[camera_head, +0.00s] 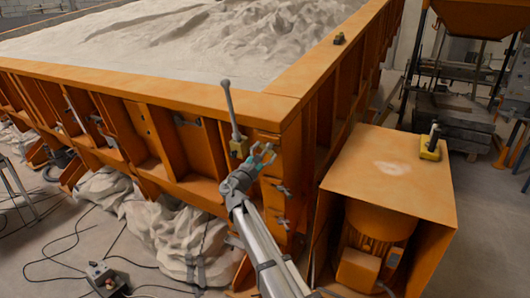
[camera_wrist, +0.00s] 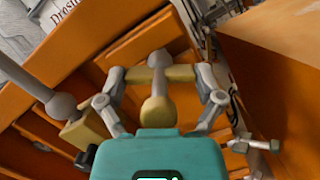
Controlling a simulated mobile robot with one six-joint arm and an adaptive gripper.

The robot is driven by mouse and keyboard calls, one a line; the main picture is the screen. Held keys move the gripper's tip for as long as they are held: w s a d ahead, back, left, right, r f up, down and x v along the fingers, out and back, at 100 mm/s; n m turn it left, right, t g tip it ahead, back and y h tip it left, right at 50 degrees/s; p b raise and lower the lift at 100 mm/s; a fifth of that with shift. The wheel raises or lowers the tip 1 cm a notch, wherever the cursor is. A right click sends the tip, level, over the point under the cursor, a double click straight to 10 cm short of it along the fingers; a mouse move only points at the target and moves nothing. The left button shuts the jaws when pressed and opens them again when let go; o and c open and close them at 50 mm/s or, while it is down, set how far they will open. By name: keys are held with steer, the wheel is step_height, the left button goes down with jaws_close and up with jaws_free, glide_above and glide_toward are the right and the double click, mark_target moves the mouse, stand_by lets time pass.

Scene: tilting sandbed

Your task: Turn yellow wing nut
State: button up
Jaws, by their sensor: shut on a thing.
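The yellow wing nut (camera_wrist: 157,108) is a dull yellow T-shaped piece with a grey rounded end at its top, in the middle of the wrist view, in front of an orange panel. My gripper (camera_wrist: 160,78) has its two grey fingertips at either side of the nut's crossbar and is shut on it. In the head view my gripper (camera_head: 262,157) is at the front corner of the orange sandbed frame (camera_head: 200,95). The nut is too small and too covered by the fingers to make out clearly there.
A grey rod (camera_head: 231,108) on a yellow block (camera_head: 239,147) stands close left of my gripper. Grey fasteners (camera_head: 283,222) sit below it on the corner post. An orange motor housing (camera_head: 385,175) with a yellow device (camera_head: 430,149) on top stands to the right.

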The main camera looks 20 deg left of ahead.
steer(key=shift+m, duration=0.6)
steer(key=m, duration=0.3)
steer(key=shift+r+g+h+p, duration=0.1)
steer(key=shift+g+h+p, duration=0.2)
steer(key=shift+g+p, duration=0.1)
steer(key=m+p, duration=0.1)
steer(key=m, duration=0.3)
steer(key=shift+g, duration=0.4)
steer(key=m+g+p, duration=0.1)
steer(key=m, duration=0.3)
steer(key=shift+m, duration=0.4)
steer(key=m+p, duration=0.1)
steer(key=m, duration=0.2)
steer(key=shift+g, duration=0.3)
steer(key=m+y+p, duration=0.1)
steer(key=m+p, duration=0.1)
steer(key=m, duration=0.4)
steer(key=shift+d+m+g, duration=0.1)
steer(key=shift+m+g, duration=0.2)
steer(key=m+y, duration=0.1)
steer(key=m, duration=0.2)
steer(key=shift+p, duration=0.4)
steer(key=shift+m+y, duration=0.7)
steer(key=shift+m, duration=0.6)
